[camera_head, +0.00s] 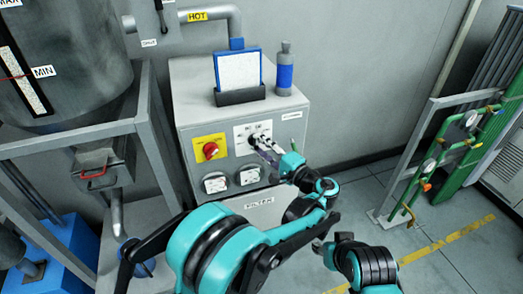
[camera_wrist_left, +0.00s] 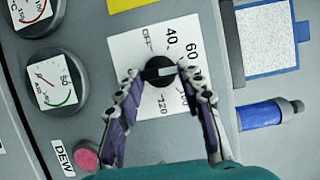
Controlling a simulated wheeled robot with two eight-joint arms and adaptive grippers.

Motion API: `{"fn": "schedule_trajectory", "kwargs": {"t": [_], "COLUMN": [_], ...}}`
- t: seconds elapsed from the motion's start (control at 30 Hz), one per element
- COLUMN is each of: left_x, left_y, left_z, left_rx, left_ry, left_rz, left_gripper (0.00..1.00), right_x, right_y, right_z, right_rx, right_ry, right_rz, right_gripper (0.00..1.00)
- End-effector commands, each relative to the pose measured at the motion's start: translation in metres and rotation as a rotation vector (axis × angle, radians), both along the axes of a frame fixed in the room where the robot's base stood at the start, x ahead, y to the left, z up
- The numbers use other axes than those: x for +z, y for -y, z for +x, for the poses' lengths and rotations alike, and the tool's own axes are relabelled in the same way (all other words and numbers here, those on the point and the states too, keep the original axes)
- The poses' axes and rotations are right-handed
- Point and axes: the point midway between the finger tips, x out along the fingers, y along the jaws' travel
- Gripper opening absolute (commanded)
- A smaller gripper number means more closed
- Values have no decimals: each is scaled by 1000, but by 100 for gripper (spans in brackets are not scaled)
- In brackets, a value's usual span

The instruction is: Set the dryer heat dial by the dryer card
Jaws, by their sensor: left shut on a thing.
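The heat dial is a black knob (camera_wrist_left: 160,73) on a white scale plate (camera_wrist_left: 177,100) with OFF, 40, 60 and 120 readable. A pale bar crosses the knob; its exact setting is unclear. The plate also shows on the grey cabinet front in the head view (camera_head: 240,132). My left gripper (camera_wrist_left: 161,76) is shut on the knob, one finger on each side. It also shows at the dial in the head view (camera_head: 262,146).
A red knob on a yellow plate (camera_head: 210,149) is left of the dial, with two gauges (camera_head: 215,184) (camera_head: 248,176) below. A blue-banded bottle (camera_head: 284,72) stands beside the card. A grey frame (camera_head: 146,120) stands left; green pipework (camera_head: 450,150) stands right.

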Motion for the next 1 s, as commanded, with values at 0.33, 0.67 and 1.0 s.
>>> {"fn": "schedule_trajectory", "kwargs": {"t": [0.33, 0.67, 1.0], "left_x": [-5, -5, -5], "left_y": [0, 0, 0], "left_z": [0, 0, 0], "left_rx": [-3, -3, -3], "left_ry": [-71, -98, -101], "left_rz": [215, 298, 304], "left_gripper": [9, 9, 9], "right_x": [-17, -22, -22], "right_y": [0, 0, 0], "right_z": [0, 0, 0], "right_rx": [0, 0, 0], "right_ry": [0, 0, 0], "right_rz": [0, 0, 0], "right_gripper": [40, 40, 40]}}
